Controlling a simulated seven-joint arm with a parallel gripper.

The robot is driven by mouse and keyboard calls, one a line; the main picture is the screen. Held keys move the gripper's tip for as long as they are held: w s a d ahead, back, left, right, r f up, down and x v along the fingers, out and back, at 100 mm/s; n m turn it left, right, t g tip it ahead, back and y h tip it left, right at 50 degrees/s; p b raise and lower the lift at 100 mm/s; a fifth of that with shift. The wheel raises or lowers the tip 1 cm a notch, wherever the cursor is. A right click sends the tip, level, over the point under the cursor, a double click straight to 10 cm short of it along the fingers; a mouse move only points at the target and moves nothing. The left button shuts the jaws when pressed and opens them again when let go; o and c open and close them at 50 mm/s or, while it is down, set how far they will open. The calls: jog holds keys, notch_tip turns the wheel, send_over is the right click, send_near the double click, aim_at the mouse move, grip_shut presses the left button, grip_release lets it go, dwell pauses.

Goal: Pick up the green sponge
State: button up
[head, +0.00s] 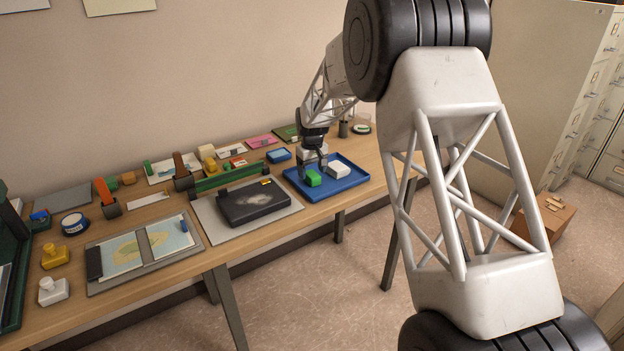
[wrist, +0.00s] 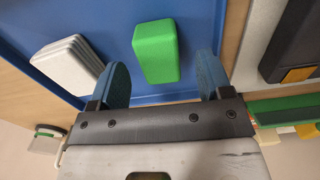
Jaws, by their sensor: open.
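The green sponge (head: 313,178) lies in the blue tray (head: 342,185) toward its left side. In the wrist view the sponge (wrist: 156,51) is a bright green block near the top middle. My gripper (head: 312,168) is over the tray at the sponge. In the wrist view its two blue fingers are apart, one on each side of the sponge, with gaps between them and it. My gripper (wrist: 162,82) is open and holds nothing. Whether the fingertips reach down to the sponge's level is hard to tell.
A white block (head: 339,171) lies in the tray beside the sponge; it also shows left of my gripper in the wrist view (wrist: 68,64). A black case (head: 255,203) on a grey mat stands left of the tray. Several small items line the table's back.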

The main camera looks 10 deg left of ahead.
jog(key=shift+f, duration=1.1)
jog(key=c, duration=1)
